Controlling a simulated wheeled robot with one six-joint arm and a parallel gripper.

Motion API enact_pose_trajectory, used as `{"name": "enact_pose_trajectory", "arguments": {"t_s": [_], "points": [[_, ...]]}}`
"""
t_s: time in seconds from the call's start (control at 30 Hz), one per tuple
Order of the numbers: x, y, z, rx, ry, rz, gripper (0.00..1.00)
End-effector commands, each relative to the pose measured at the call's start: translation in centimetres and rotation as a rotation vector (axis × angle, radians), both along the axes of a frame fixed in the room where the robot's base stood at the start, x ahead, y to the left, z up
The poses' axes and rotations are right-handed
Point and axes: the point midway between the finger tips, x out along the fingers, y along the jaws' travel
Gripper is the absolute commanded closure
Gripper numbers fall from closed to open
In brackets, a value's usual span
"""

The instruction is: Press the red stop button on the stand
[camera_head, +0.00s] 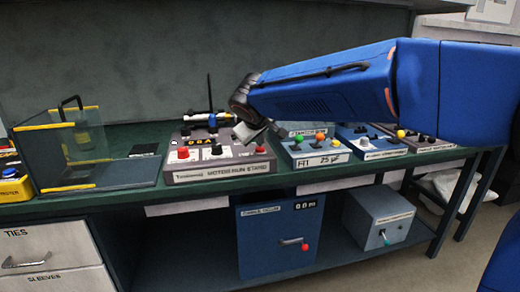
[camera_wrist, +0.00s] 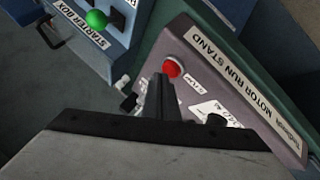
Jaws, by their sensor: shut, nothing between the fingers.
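The grey motor run stand (camera_head: 222,172) sits on the green bench, with a red button (camera_head: 260,139) at its right end and another red knob (camera_head: 183,153) at its left. In the wrist view the stand (camera_wrist: 235,85) shows upside down, with the right-end red button (camera_wrist: 171,68) beside a small white label. My gripper (camera_head: 245,132) is over the right part of the stand, its fingers together and empty. In the wrist view the fingertips (camera_wrist: 163,80) appear right beside the red button. I cannot tell whether they touch it. The gripper hides part of the panel.
A blue starter box (camera_head: 312,152) with green, orange and yellow knobs stands close on the right; its green knob (camera_wrist: 96,19) shows in the wrist view. A clear guard (camera_head: 80,140) with yellow edges is on the left. A thin dark rod (camera_head: 210,92) stands up behind the stand.

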Motion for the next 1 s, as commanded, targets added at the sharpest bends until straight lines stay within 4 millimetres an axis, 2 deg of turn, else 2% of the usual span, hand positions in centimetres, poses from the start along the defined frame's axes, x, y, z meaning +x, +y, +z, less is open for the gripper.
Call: {"name": "enact_pose_trajectory", "arguments": {"t_s": [0.2, 0.63, 1.0], "points": [[0.0, 0.0, 0.9, 0.002, -0.001, -0.001, 1.00], [0.0, 0.0, 1.3, 0.002, -0.001, 0.000, 1.00], [0.0, 0.0, 4.1, 0.002, -0.002, 0.000, 1.00]]}}
